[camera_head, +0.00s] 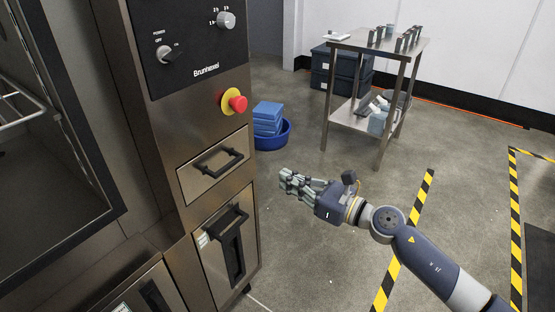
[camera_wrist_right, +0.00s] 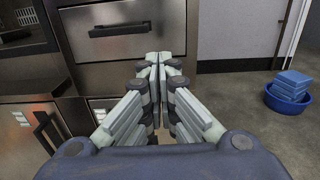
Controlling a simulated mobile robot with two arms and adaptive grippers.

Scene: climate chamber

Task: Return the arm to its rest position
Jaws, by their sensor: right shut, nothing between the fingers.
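My right arm comes in from the lower right of the head view. Its gripper (camera_head: 284,181) is shut and empty, held in the air in front of the steel chamber cabinet (camera_head: 185,225), apart from it. In the right wrist view the two fingers (camera_wrist_right: 157,62) meet at their tips, with nothing between them. Beyond them is a drawer with a black handle (camera_wrist_right: 120,29), which also shows in the head view (camera_head: 217,162). My left gripper is in neither view.
The cabinet has a red emergency button (camera_head: 238,103) sticking out. A blue tub (camera_head: 272,135) with folded blue cloths (camera_head: 268,118) stands on the floor. A steel cart (camera_head: 375,45) stands at the back. Yellow-black tape (camera_head: 405,240) marks the floor, which is clear around my right arm.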

